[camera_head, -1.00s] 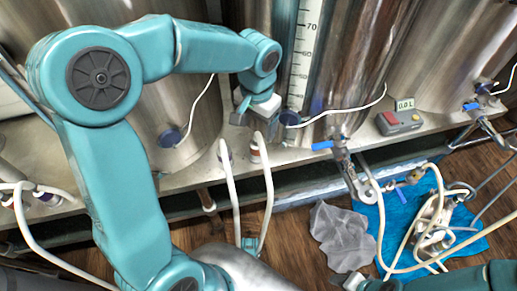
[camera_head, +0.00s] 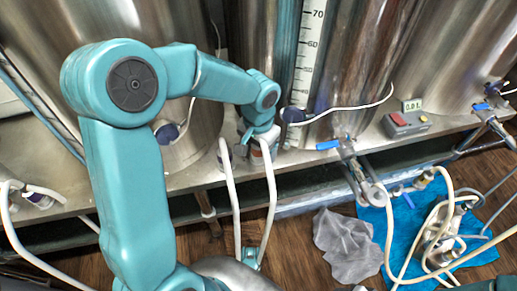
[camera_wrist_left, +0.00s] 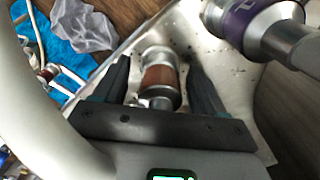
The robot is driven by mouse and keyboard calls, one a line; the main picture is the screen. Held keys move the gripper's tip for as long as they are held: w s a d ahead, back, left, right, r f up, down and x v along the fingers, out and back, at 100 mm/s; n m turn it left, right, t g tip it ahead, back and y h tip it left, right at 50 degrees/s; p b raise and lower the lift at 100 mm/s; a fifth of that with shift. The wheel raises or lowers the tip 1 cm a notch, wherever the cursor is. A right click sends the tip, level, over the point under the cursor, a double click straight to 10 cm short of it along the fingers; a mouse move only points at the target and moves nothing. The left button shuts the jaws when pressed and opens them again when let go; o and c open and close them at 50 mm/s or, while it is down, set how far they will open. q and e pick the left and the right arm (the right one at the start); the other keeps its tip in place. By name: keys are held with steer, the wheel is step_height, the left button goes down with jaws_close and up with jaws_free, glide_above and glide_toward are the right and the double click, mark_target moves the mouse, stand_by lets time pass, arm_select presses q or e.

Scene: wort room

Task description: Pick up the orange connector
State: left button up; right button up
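The orange connector (camera_wrist_left: 160,78), a metal fitting with an orange-brown band, shows in the left wrist view between the two dark fingers of my left gripper (camera_wrist_left: 160,66). The fingers are apart, with gaps on both sides of it, so my left gripper is open around it and not closed on it. In the head view, my left gripper (camera_head: 257,143) is low over the bench edge at the hose ends, and it largely hides the connector there. My right gripper cannot be made out.
A purple-banded metal fitting (camera_wrist_left: 255,22) is close to the right finger in the wrist view. White hoses (camera_head: 231,195) hang below the bench edge. Steel tanks (camera_head: 350,60) stand behind. A grey cloth (camera_head: 346,245) and a blue mat (camera_head: 410,228) lie on the floor.

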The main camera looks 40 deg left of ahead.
arm_select(q)
steer(key=c, duration=1.1)
steer(key=shift+o, duration=0.2)
steer(key=shift+s+r+p, duration=0.1)
steer(key=shift+r+p, duration=0.3)
steer(key=shift+r, duration=0.05)
step_height(320, 180, up, 7)
steer(key=p, duration=0.3)
steer(key=s+d+b, duration=0.1)
steer(key=s+b, duration=0.1)
steer(key=s, duration=1.7)
steer(key=shift+s+d+f+b, duration=0.25)
steer(key=shift+s+f+b, duration=0.05)
steer(key=shift+f, duration=0.15)
steer(key=shift+r, duration=0.15)
